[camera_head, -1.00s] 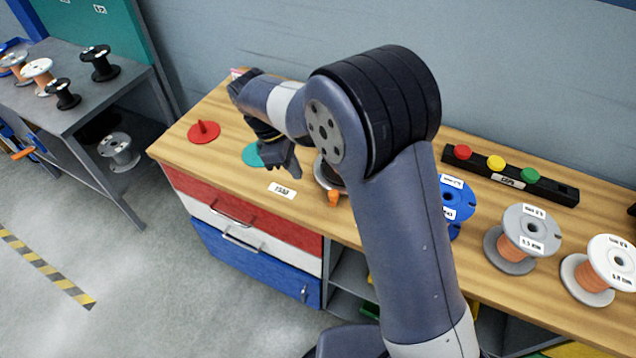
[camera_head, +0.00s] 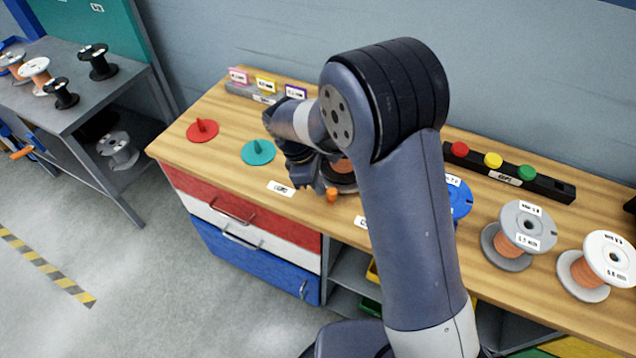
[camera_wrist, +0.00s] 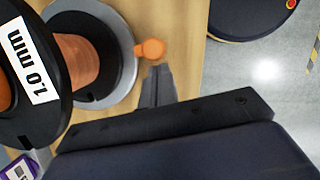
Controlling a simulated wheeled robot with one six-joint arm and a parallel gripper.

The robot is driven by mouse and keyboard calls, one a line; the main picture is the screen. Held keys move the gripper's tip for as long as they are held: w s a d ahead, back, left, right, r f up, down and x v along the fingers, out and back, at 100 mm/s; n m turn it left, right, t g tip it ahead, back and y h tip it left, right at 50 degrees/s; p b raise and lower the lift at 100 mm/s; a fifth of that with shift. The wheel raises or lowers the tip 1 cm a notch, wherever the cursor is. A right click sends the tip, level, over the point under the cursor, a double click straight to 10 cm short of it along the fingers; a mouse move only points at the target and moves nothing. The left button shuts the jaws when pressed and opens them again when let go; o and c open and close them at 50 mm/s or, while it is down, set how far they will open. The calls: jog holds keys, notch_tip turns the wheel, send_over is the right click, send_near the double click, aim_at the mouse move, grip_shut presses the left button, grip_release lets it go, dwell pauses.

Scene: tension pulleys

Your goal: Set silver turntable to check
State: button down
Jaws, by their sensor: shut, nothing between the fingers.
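The silver turntable (camera_wrist: 129,55) is a grey disc on the wooden bench, with an orange knob (camera_wrist: 150,49) sticking out from its rim. In the head view the orange knob (camera_head: 332,195) points to the bench's front edge, and my arm partly hides the turntable. A black spool with copper wire (camera_wrist: 85,60), labelled 1.0 mm, sits on the turntable. My gripper (camera_wrist: 158,72) is shut and empty, its fingertips beside the orange knob with a small gap showing in the wrist view. In the head view my gripper (camera_head: 319,190) is just left of the knob.
A teal turntable (camera_head: 258,153) and a red turntable (camera_head: 202,132) lie to the left. A white label card (camera_head: 281,188) lies near the front edge. Blue, grey (camera_head: 520,232) and white spools stand right. A black bar with coloured buttons (camera_head: 510,173) is behind them.

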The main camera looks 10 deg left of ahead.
jog(key=shift+s+d+n, duration=0.15)
jog(key=shift+d+n, duration=0.25)
jog(key=shift+s+d+n+t, duration=0.2)
jog(key=shift+d+n, duration=0.25)
jog(key=shift+d, duration=0.05)
jog(key=shift+s+d+n+t, duration=0.15)
jog(key=shift+d+n+t, duration=0.05)
jog(key=shift+d+n, duration=0.25)
jog(key=shift+s+d+n+t, duration=0.15)
jog(key=shift+d+n+t, duration=0.15)
jog(key=shift+d+n, duration=0.65)
jog(key=shift+d+n+t+p, duration=0.35)
jog(key=shift+d+n, duration=0.5)
jog(key=shift+d, duration=0.8)
